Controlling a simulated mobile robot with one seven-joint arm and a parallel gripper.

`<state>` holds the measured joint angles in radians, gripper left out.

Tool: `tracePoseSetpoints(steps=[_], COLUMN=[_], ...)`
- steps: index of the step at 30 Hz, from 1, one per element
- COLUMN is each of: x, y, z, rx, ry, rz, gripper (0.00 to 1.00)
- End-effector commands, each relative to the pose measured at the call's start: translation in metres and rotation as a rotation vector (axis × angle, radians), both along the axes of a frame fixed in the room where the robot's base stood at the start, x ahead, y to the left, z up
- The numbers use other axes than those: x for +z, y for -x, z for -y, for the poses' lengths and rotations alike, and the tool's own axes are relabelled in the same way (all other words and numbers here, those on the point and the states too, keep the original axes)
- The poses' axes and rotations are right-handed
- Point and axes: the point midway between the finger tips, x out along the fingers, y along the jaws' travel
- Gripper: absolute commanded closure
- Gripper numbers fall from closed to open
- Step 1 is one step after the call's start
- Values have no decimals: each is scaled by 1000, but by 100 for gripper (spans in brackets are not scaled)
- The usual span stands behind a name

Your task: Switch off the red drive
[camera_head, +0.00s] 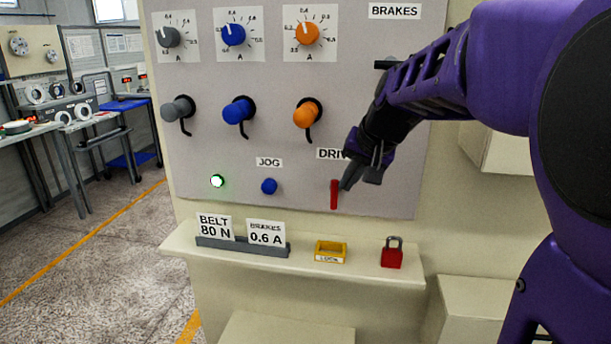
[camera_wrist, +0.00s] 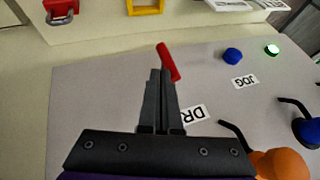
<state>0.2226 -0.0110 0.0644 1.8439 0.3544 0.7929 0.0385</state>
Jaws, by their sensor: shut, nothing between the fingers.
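The red drive handle (camera_head: 334,194) stands upright on the grey panel (camera_head: 300,165), under a label that reads "DRI" before my gripper covers the rest. My gripper (camera_head: 347,186) is shut and empty, with its fingertips right beside the red handle on its right side. In the wrist view the red handle (camera_wrist: 168,62) shows at the tips of my closed fingers (camera_wrist: 160,75), slightly tilted in that picture. I cannot tell whether the fingertips touch it. The handle's mount is hidden behind the fingers.
A lit green lamp (camera_head: 217,181) and a blue JOG button (camera_head: 269,186) sit left of the handle. Above are grey, blue and orange (camera_head: 306,115) levers. The shelf below holds label cards (camera_head: 265,233), a yellow tray (camera_head: 331,251) and a red padlock (camera_head: 391,256).

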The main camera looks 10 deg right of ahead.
Motion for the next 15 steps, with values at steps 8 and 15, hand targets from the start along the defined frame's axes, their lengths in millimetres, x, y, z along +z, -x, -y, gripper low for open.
tracePoseSetpoints(steps=[8, 15], x=[3, 5], y=[-1, -2], z=[-3, -6], rx=[3, 5], ry=[49, 99], rz=[-16, -32], gripper=[100, 100])
